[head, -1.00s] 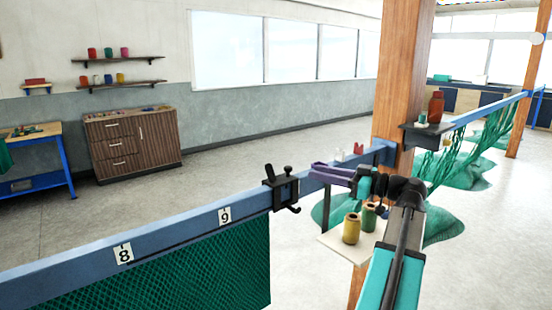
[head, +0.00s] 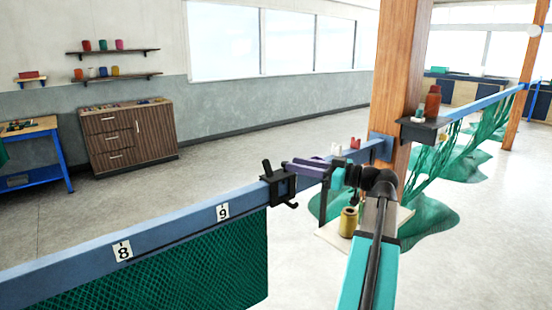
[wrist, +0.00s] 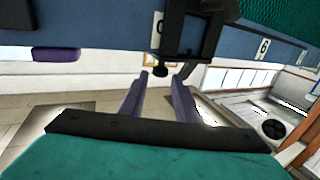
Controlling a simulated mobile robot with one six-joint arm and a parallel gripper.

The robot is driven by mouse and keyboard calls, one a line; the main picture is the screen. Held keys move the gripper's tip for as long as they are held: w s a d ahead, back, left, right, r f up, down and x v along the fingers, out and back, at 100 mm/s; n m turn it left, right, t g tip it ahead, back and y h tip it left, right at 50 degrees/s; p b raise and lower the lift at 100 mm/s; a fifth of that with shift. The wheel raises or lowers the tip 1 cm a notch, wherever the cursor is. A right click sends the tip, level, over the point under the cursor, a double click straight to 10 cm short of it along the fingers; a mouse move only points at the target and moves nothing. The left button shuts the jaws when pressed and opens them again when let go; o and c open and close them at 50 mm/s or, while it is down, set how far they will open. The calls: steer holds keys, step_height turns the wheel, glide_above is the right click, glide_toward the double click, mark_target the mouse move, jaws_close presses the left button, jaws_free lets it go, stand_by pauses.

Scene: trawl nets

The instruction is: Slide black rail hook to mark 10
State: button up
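The black rail hook (head: 281,188) is clamped on the blue rail (head: 170,228), to the right of the 9 label (head: 223,212). In the wrist view the hook (wrist: 190,45) hangs across the rail, partly covering a white label (wrist: 157,30) whose visible digit looks like 0. My gripper (head: 292,166) has purple fingers reaching from the right to the hook. In the wrist view my gripper (wrist: 166,74) has its fingers apart, with the hook's dark knob between or just beyond the tips. I cannot tell whether they touch.
The 8 label (head: 123,250) is further left on the rail. Green netting (head: 200,265) hangs below it. Floor behind the rail is clear.

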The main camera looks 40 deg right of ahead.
steer(key=p+x, duration=0.2)
steer(key=x, duration=0.6)
steer(key=shift+w, duration=0.3)
steer(key=shift+f, duration=0.1)
jaws_close()
